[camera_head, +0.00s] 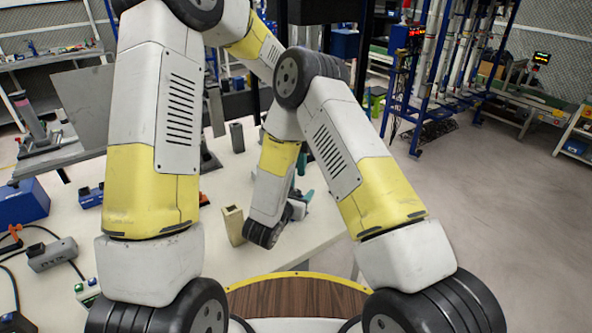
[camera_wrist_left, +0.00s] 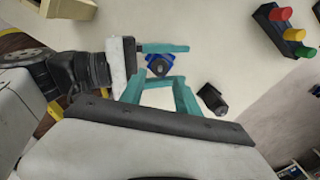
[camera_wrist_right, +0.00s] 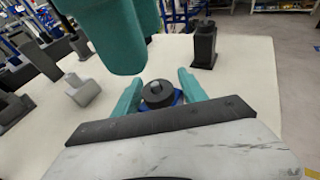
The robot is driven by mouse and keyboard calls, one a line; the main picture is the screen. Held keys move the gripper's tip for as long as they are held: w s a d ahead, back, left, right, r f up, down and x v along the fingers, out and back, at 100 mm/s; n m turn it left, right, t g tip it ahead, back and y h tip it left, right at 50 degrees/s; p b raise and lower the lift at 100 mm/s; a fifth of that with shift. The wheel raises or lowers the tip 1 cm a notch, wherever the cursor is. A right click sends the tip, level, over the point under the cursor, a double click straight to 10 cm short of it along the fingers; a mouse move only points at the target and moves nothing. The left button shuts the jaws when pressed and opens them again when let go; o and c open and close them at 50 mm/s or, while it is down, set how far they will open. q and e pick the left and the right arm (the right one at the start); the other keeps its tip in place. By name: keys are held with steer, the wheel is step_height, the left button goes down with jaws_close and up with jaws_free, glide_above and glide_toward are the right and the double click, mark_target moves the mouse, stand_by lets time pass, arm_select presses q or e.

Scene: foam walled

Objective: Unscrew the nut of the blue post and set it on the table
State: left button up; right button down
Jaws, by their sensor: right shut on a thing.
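The blue post (camera_wrist_left: 160,64) stands on the cream table, seen from above in the left wrist view. Its dark round nut (camera_wrist_right: 157,92) shows in the right wrist view, with the post's blue base below it. My left gripper (camera_wrist_left: 158,88) is open and empty near the post. Its teal fingers loom large at the top of the right wrist view (camera_wrist_right: 130,30). In the head view my arms hide the post and nut.
A light stack with red, yellow and green caps (camera_wrist_left: 284,29) and a black block (camera_wrist_left: 212,98) stand near. A hollow beige block (camera_head: 232,225) and a blue box (camera_head: 22,203) are on the table (camera_head: 225,270). Grey blocks (camera_wrist_right: 82,88) lie at the left; a dark holder (camera_wrist_right: 204,45) stands behind.

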mark_target(296, 190)
arm_select(q)
step_height(296, 190, down, 6)
steer(key=shift+r, duration=0.1)
steer(key=shift+c, duration=0.2)
jaws_close()
steer(key=shift+n, duration=1.7)
steer(key=shift+o, duration=1.3)
jaws_free()
